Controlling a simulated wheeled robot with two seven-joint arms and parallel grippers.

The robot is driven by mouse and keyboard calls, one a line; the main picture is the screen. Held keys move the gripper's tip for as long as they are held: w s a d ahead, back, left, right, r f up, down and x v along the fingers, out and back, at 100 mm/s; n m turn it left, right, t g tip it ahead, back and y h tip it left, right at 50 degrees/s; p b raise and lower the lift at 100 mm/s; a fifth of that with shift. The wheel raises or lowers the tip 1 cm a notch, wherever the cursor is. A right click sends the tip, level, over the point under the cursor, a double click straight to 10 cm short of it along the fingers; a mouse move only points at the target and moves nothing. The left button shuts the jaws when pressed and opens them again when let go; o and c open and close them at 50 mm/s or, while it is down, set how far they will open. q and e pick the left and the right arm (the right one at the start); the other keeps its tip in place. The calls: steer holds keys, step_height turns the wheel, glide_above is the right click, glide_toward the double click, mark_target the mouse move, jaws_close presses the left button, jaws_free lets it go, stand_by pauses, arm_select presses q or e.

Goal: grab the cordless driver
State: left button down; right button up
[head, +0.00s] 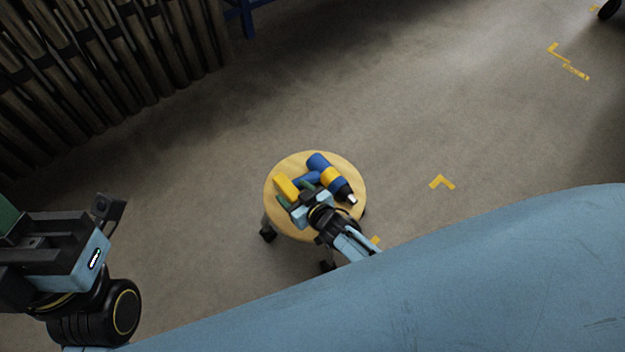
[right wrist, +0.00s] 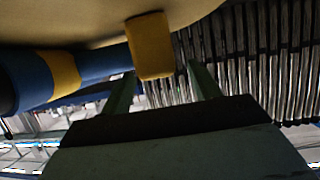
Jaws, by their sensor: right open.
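The cordless driver (head: 332,176) lies on a round wooden stool top (head: 345,163). It has a blue body with a yellow band, a dark nose with a bright tip, a blue handle and a yellow block at the handle's end. My right gripper (head: 295,195) is over the stool, beside the handle and the yellow block, and hides part of them. In the right wrist view, the driver (right wrist: 65,75) shows its yellow block between and beyond the two open green fingers (right wrist: 161,80). My left gripper (head: 60,245) is at the far left, its fingers mostly out of frame.
The stool has dark castors and stands on open grey floor with yellow corner marks (head: 441,182). A rack of dark tubes (head: 110,60) stands at the upper left. A blue frame (head: 246,15) shows at the top. Free floor surrounds the stool.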

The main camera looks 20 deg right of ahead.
jaws_close()
steer(key=shift+w+r, duration=0.15)
stand_by(0.4)
